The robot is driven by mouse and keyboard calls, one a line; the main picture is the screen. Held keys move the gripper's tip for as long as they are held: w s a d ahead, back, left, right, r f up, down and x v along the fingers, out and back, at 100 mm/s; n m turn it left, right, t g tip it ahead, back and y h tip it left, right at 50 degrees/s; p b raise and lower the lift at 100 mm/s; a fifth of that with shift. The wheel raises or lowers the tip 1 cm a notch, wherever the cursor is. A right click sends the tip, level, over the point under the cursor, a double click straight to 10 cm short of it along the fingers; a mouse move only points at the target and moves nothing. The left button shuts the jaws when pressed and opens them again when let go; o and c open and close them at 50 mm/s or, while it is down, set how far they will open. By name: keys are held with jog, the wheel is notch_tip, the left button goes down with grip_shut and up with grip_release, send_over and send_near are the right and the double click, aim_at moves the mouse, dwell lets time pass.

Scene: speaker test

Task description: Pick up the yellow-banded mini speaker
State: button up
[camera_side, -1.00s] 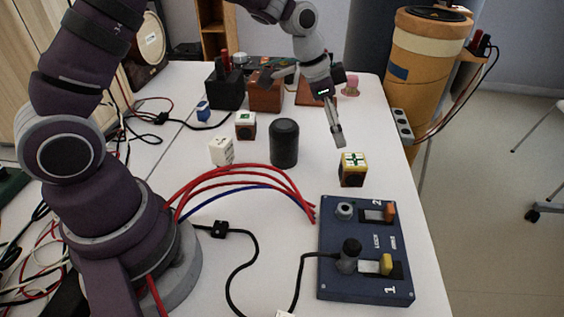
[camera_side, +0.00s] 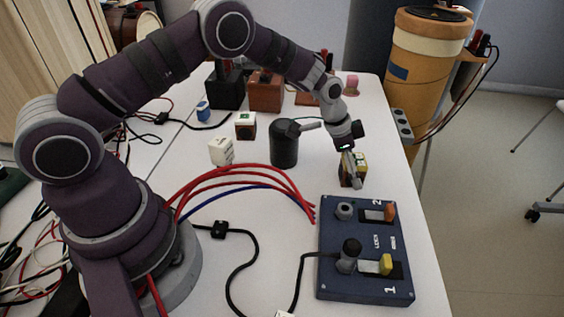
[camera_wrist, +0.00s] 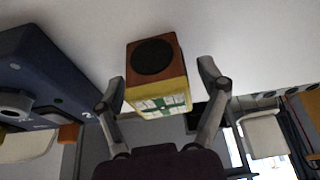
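The yellow-banded mini speaker (camera_side: 362,165) stands on the white table near its right edge, partly hidden by my gripper in the side view. In the wrist view the speaker (camera_wrist: 156,78) shows a brown face with a round black disc, a yellow band and a white-and-green marked side. My gripper (camera_side: 354,180) points down at the speaker. In the wrist view the fingers (camera_wrist: 162,76) are spread on either side of it, the left finger close to it and a clear gap on the right. Contact is not visible.
A black cylinder (camera_side: 285,148) stands left of the speaker, with a white cube (camera_side: 221,152) and a brown-and-white cube (camera_side: 245,126) farther left. A blue control panel (camera_side: 334,278) lies in front. Red cables (camera_side: 235,172) arch across the table.

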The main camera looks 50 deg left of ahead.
jog(key=c, duration=1.1)
